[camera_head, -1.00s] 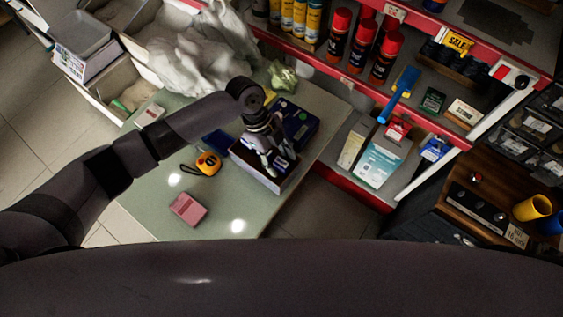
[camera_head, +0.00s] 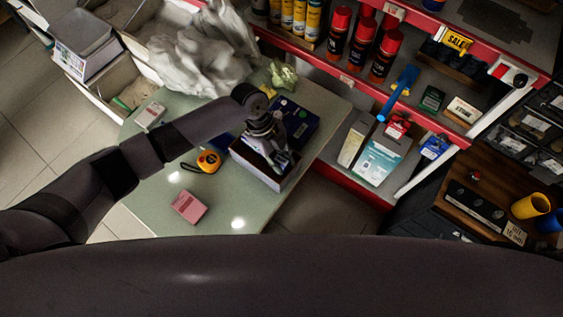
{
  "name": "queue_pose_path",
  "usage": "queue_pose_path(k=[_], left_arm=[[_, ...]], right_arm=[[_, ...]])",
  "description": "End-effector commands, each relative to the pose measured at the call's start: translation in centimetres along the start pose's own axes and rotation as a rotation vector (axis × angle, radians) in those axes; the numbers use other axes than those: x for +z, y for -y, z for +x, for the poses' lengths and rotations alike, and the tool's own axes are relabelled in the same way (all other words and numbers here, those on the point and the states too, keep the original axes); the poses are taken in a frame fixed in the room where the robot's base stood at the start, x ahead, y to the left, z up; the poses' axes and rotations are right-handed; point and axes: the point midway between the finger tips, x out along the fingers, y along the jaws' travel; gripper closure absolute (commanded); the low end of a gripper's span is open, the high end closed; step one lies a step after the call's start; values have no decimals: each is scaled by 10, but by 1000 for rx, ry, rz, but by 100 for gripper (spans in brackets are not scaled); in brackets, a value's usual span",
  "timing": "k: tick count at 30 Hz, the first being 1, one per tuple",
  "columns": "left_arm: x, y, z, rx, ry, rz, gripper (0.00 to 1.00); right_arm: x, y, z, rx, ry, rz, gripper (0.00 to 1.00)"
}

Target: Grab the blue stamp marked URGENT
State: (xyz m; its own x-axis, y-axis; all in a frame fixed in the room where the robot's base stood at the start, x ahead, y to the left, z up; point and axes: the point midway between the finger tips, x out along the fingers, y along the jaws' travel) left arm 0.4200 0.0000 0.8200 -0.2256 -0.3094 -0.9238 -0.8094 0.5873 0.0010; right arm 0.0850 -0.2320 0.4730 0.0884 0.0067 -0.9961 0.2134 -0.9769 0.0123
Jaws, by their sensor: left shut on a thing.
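My left gripper (camera_head: 281,160) reaches down over an open, pale-sided box (camera_head: 262,172) on the table. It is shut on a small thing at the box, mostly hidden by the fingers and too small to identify. I cannot make out a blue stamp or the word URGENT. A dark blue item (camera_head: 220,141) lies on the table, left of the box and partly behind my left forearm. My right gripper is not in view.
The pale green table (camera_head: 150,210) also holds a yellow-and-black tape measure (camera_head: 208,160), a pink box (camera_head: 188,207) and a dark blue box (camera_head: 297,124) close beside the gripper. A red-edged shelf (camera_head: 350,176) with spray cans stands right. The table's front is mostly clear.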

Motion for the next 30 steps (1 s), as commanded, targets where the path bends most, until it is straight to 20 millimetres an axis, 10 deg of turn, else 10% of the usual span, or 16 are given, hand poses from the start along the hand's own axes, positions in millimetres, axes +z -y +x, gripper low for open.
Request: queue_pose_path(k=[19,30], left_arm=[[-4,1,-10,-3,0,2,100],[-33,2,-81,-7,2,6,100]], right_arm=[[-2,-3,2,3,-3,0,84],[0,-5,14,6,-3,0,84]])
